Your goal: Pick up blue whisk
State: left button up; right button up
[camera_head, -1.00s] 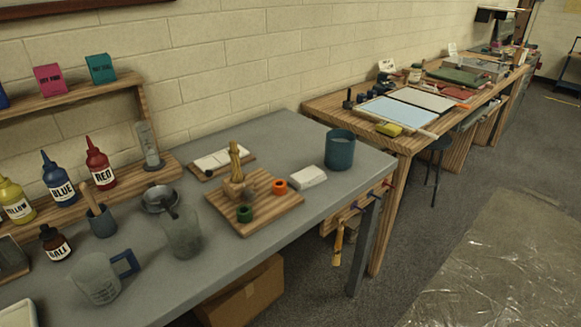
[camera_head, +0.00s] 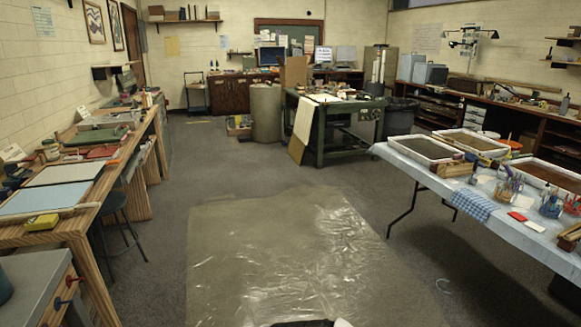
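I cannot make out a blue whisk for certain in the head view. On the blue-covered table (camera_head: 415,177) at the right, several thin-handled tools stand in a blue holder (camera_head: 550,207) and another holder (camera_head: 507,190). These tools are too small to tell apart. Neither of my grippers is in view.
A plastic sheet (camera_head: 280,250) covers the floor ahead. A wooden bench (camera_head: 75,228) and a dark stool (camera_head: 112,203) stand at left, with a grey table (camera_head: 30,278) nearer. White-rimmed trays (camera_head: 420,161) sit on the right table. A green workbench (camera_head: 335,120) stands farther back.

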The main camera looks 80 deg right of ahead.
aim_at(554, 194)
jog(key=z, duration=4.25)
jog(key=i+j+z, duration=0.1)
jog(key=i+j, duration=0.25)
jog(key=i, duration=0.2)
jog(key=i+j, duration=0.4)
jog(key=i, duration=0.2)
jog(key=i+j+z, duration=0.15)
jog(key=i+j, duration=0.2)
jog(key=i, duration=0.2)
